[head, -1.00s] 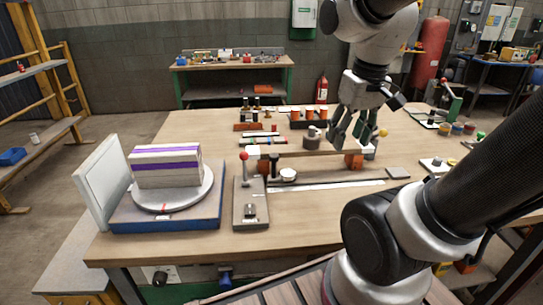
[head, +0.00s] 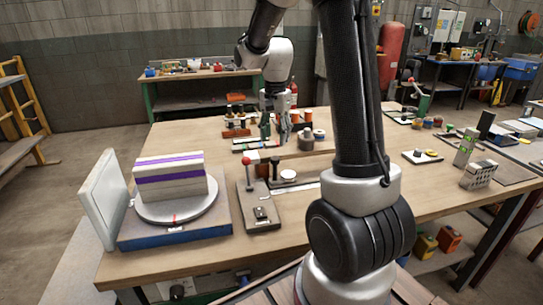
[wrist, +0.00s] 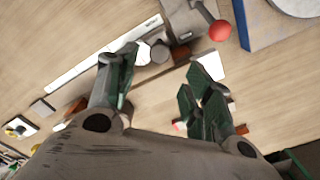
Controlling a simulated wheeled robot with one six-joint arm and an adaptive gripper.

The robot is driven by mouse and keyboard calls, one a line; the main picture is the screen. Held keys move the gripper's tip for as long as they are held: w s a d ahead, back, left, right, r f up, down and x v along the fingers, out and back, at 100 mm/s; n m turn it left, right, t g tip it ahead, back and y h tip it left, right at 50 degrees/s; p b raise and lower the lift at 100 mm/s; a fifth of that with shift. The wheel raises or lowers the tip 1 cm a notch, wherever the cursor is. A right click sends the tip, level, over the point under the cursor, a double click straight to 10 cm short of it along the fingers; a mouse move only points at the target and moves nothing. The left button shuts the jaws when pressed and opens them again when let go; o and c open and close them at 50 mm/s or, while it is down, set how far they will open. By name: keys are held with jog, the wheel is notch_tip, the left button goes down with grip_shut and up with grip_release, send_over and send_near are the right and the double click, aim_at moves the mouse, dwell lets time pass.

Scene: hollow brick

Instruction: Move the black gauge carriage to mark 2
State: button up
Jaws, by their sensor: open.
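My gripper (head: 274,138) is open and empty above the bench, behind the left end of a white scale strip (head: 306,187). In the wrist view its two dark green fingers (wrist: 163,60) are spread wide. Between and beyond them are a small dark block (wrist: 181,53), which looks like the black gauge carriage, and a grey cylinder (wrist: 158,51). A white round piece (wrist: 142,53) is close to the left fingertip. In the head view a dark upright (head: 275,168) stands beside a white-topped round piece (head: 288,176). Mark numbers are too small to read.
A grey plate with a red-knobbed lever (head: 258,212) lies left of the strip. Farther left a turntable (head: 177,207) on a blue base carries a white-and-purple block (head: 170,178). Orange and dark fixtures (head: 236,120) stand behind my gripper. My arm hides the strip's right part.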

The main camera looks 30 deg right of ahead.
aim_at(276, 158)
notch_tip(276, 158, down, 8)
jog(key=shift+r, duration=0.15)
dwell(0.3)
grip_shut()
jog(key=shift+s+d, duration=0.1)
